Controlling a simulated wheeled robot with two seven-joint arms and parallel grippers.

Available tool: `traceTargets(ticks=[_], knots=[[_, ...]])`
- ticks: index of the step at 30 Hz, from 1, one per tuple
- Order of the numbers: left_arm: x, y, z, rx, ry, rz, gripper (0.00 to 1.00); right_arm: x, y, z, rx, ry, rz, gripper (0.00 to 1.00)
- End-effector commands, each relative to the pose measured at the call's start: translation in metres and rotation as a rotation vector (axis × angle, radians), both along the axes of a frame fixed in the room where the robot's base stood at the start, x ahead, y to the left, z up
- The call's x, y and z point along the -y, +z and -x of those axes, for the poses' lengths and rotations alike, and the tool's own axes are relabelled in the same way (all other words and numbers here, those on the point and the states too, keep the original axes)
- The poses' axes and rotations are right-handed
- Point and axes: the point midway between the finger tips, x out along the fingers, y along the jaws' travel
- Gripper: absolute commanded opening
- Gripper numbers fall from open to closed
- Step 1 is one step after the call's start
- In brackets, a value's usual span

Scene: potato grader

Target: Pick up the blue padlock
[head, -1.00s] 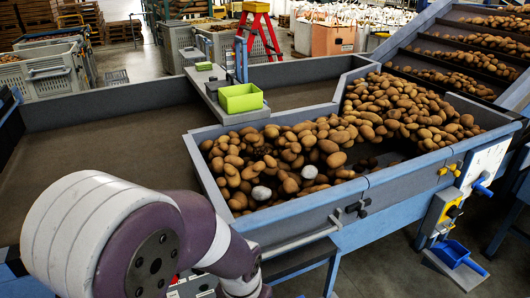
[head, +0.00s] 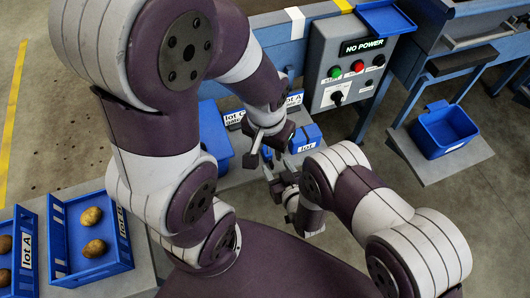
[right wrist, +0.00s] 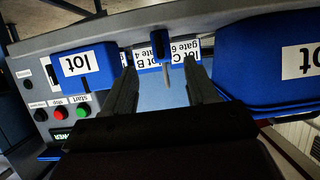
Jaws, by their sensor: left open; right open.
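In the right wrist view a small blue body with a thin grey metal part (right wrist: 159,44) lies between and just beyond my fingertips. It looks like the blue padlock seen edge-on, but its shackle is not clear. My right gripper (right wrist: 160,72) is open with nothing between its fingers. In the head view my right gripper (head: 274,182) is low at the centre, beside the shelf's front edge. My left gripper (head: 267,150) is open above the shelf, close to the right one. The arms and grippers hide much of the shelf there, and I cannot make out the padlock clearly.
A control panel (head: 347,70) reading "NO POWER" stands behind the shelf. Lot cards (head: 293,99) and a blue box labelled "lot" (head: 306,138) are near the grippers. Blue trays with potatoes (head: 66,232) are at the left. A blue bin (head: 446,134) is at the right.

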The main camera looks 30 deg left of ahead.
Motion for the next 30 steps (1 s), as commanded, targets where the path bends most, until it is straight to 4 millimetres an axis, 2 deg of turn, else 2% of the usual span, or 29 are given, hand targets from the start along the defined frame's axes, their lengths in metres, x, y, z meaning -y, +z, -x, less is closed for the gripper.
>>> traceTargets(ticks=[7, 12, 15, 21, 22, 27, 30], knots=[[0.0, -0.004, 0.0, 0.0, 0.0, 0.0, 0.45, -0.026, -0.014, -0.02, 0.001, 0.0, 0.001, 0.57], [0.0, -0.007, 0.0, 0.0, 0.0, 0.0, 0.45, -0.053, -0.026, -0.035, 0.001, 0.0, 0.001, 0.57], [0.0, -0.007, 0.0, 0.0, 0.0, 0.0, 0.45, -0.06, -0.029, -0.041, 0.0, -0.001, 0.002, 0.57], [0.0, -0.007, 0.0, 0.0, 0.0, 0.0, 0.45, -0.061, -0.029, -0.042, 0.0, -0.001, 0.002, 0.57], [0.0, -0.007, 0.0, 0.0, 0.0, 0.0, 0.45, -0.061, -0.029, -0.042, 0.0, -0.001, 0.002, 0.54], [0.0, -0.007, 0.0, 0.0, 0.0, 0.0, 0.45, -0.061, -0.029, -0.042, -0.001, 0.0, 0.001, 0.02], [0.0, -0.007, 0.0, 0.0, 0.0, 0.0, 0.45, -0.061, -0.028, -0.042, 0.0, 0.0, 0.0, 0.02]])
